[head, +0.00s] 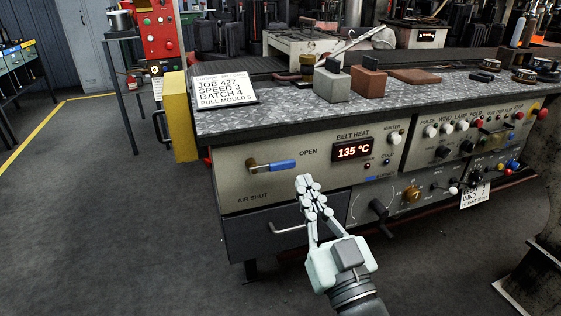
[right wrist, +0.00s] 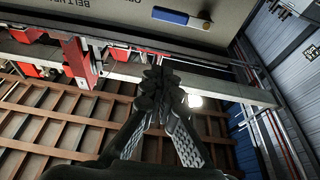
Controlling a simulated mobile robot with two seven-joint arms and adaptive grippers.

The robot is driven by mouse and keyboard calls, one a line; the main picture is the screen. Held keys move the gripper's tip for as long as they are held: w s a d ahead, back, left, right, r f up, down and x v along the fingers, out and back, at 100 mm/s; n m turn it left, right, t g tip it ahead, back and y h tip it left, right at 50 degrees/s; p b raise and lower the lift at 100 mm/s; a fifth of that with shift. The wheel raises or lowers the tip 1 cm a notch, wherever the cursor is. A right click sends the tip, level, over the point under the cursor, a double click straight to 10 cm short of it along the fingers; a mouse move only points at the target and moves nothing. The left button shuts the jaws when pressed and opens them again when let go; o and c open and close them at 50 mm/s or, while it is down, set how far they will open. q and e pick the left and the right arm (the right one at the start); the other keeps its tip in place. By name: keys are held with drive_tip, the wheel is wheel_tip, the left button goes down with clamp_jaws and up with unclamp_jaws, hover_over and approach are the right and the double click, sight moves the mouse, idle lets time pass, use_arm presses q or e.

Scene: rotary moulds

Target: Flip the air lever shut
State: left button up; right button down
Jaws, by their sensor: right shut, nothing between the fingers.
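The air lever (head: 283,166) has a blue handle and a brass pivot on the grey front panel of the bench. It lies about level, pointing right, below the word OPEN; the words AIR SHUT are printed lower left of it. The lever also shows at the top of the right wrist view (right wrist: 172,16). My right gripper (head: 304,182) is shut and empty, just right of and below the lever's tip in the head view. In the right wrist view its fingertips (right wrist: 158,76) appear apart from the lever. My left gripper is not in view.
A dark drawer with a bar handle (head: 289,230) is below the lever. A red 135 °C display (head: 353,150) and several knobs are to the right. A job card (head: 224,90) and blocks stand on the bench top (head: 285,108). The floor at left is clear.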

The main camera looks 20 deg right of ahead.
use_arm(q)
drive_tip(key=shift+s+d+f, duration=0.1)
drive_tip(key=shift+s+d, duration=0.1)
use_arm(e)
wheel_tip(320, 180, up, 4)
drive_tip(key=p, duration=0.1)
hover_over(289, 165)
drive_tip(key=s+a, duration=0.1)
drive_tip(key=s, duration=0.1)
drive_tip(key=shift+w+f, duration=0.15)
drive_tip(key=shift+f, duration=0.05)
wheel_tip(289, 165, down, 4)
drive_tip(key=b, duration=0.4)
drive_tip(key=shift+f, duration=0.1)
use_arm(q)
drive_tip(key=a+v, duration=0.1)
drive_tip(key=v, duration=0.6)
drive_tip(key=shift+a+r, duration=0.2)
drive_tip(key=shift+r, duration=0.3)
use_arm(e)
drive_tip(key=shift+f, duration=0.1)
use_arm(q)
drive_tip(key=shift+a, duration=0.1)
use_arm(e)
drive_tip(key=shift+d, duration=0.1)
